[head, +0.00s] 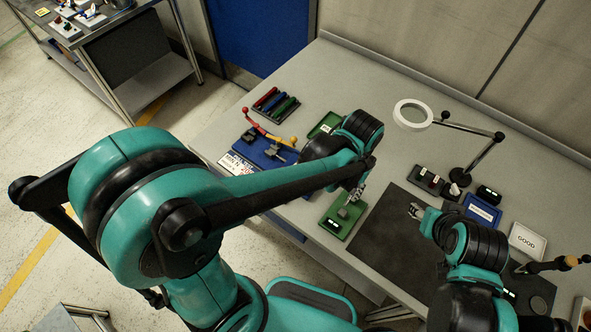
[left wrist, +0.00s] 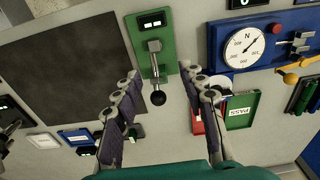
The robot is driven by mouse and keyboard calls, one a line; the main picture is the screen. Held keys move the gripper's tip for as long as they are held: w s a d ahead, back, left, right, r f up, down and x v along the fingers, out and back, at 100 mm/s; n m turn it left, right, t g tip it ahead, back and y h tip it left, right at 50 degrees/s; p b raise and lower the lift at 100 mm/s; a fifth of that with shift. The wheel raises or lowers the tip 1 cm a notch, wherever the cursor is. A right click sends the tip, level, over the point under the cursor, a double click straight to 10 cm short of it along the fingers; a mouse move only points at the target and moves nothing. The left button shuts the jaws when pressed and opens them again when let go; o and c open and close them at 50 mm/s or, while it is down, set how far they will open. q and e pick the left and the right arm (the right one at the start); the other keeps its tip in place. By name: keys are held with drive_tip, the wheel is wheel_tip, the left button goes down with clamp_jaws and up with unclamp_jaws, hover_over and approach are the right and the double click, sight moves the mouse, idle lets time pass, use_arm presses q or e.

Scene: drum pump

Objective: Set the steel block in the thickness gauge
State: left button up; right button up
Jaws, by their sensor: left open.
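The thickness gauge appears to be the green device with a small lit display, at the front edge of the table in the head view (head: 334,226). In the left wrist view, its green base (left wrist: 146,62) carries a grey metal piece and a lever ending in a black ball (left wrist: 158,98). I cannot tell whether any of that metal is the steel block. My left gripper (head: 357,192) is above the gauge, its open fingers (left wrist: 159,73) on either side of the lever, with nothing seen held. My right gripper (head: 416,211) is over the dark mat; its jaw state is unclear.
The dark mat (head: 385,245) lies beside the gauge. A blue board with a dial (left wrist: 245,48) stands on its other side, near red and green trays (left wrist: 241,108).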

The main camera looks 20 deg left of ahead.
use_arm(q)
drive_tip(key=s+a+r+n+t, duration=0.1)
drive_tip(key=s+a+r+t, duration=0.1)
drive_tip(key=a, duration=0.6)
drive_tip(key=s+a+r+n+t, duration=0.2)
drive_tip(key=s+a+r+t, duration=0.1)
drive_tip(key=a+r, duration=0.4)
drive_tip(key=shift+s+a+t, duration=0.25)
drive_tip(key=shift+a+t, duration=0.55)
drive_tip(key=shift+t, duration=0.1)
